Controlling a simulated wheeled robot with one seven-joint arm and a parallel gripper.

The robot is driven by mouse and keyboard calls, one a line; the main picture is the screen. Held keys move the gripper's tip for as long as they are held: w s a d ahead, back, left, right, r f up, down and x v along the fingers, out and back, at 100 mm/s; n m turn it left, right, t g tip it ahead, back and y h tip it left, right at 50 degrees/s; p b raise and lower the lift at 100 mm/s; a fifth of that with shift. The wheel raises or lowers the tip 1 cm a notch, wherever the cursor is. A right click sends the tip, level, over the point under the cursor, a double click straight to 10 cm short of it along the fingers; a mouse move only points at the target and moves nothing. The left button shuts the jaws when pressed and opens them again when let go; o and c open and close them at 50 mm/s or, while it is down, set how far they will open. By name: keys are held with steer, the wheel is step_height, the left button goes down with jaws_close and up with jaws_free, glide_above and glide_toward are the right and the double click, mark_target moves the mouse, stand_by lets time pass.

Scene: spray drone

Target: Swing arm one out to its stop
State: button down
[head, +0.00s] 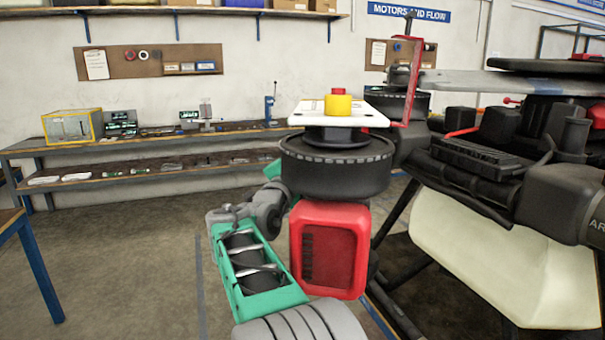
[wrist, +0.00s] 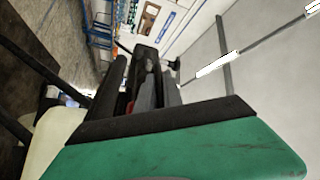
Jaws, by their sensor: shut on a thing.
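The spray drone (head: 500,150) stands at the right in the head view. Near the middle, a black motor drum (head: 335,170) with a red housing (head: 328,250) below it is at the outer end of a drone arm, which I take for arm one. A dark hub with cut-off lettering "AR" (head: 590,225) is at the right edge. My gripper (wrist: 153,75) shows in the wrist view, its dark fingers shut on a part mostly hidden between them, apparently of arm one. In the head view the drum and housing hide my fingers.
The cream tank (head: 480,255) hangs under the drone, by dark legs. A long workbench (head: 110,147) lines the back wall. Floor (head: 120,260) at the left is clear.

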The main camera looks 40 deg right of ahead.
steer(key=c, duration=1.5)
jaws_free()
steer(key=shift+a, duration=0.1)
steer(key=b+v, duration=0.2)
steer(key=v, duration=0.5)
steer(key=shift+s+a+f, duration=0.1)
steer(key=shift+s+a, duration=0.05)
steer(key=shift+a, duration=0.15)
steer(key=shift+c, duration=0.2)
